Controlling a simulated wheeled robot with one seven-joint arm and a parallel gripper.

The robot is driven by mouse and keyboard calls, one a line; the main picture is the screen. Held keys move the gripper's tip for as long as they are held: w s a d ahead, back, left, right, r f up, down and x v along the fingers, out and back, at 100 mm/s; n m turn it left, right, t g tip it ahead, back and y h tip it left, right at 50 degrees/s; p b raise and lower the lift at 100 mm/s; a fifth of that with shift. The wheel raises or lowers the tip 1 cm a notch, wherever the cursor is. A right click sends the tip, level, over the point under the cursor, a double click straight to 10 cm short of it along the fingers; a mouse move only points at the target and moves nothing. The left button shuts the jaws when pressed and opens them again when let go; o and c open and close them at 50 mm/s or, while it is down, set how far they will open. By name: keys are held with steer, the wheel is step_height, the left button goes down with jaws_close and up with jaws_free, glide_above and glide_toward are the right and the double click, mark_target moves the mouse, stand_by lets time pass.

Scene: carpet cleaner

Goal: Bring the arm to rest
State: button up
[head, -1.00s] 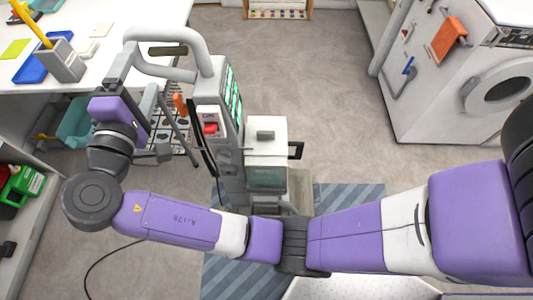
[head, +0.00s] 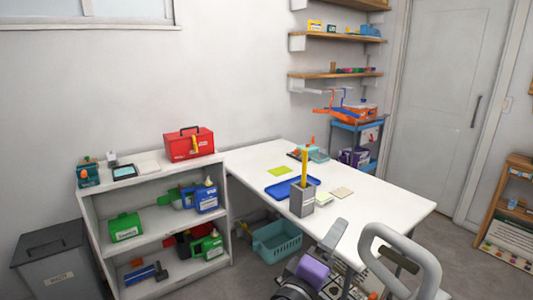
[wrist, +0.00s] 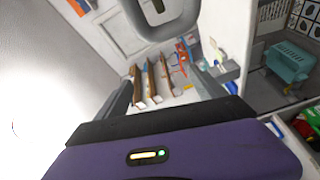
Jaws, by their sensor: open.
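My gripper (head: 331,250) shows at the bottom of the head view, with a purple body and grey fingers. It is just left of the carpet cleaner's grey loop handle (head: 421,262); I cannot tell whether they touch. In the wrist view my gripper's fingers (wrist: 167,92) are spread apart, with nothing between them. A part of the grey handle (wrist: 150,28) shows beyond them at the top. The rest of my arm and the cleaner's body are out of the head view.
A white table (head: 385,199) stands behind my gripper, bearing a blue tray (head: 278,190) and a grey pen holder (head: 302,202). A white shelf unit (head: 160,240) with a red toolbox (head: 188,145) is at left. A teal basket (head: 277,243) sits under the table.

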steer(key=s+a+f+t+y, duration=0.3)
steer(key=s+a+f+y, duration=0.2)
steer(key=s+f+y, duration=0.75)
steer(key=s+d+m+g, duration=0.1)
steer(key=s+d+m, duration=0.1)
steer(key=s, duration=0.8)
steer(key=s+d+f+m+g+h, duration=0.1)
steer(key=s+d+m, duration=0.2)
steer(key=s, duration=0.7)
steer(key=s+d+f+m+g+h, duration=0.1)
steer(key=s+d+m, duration=0.2)
steer(key=s, duration=0.7)
steer(key=d, duration=0.2)
steer(key=shift+s+d, duration=0.35)
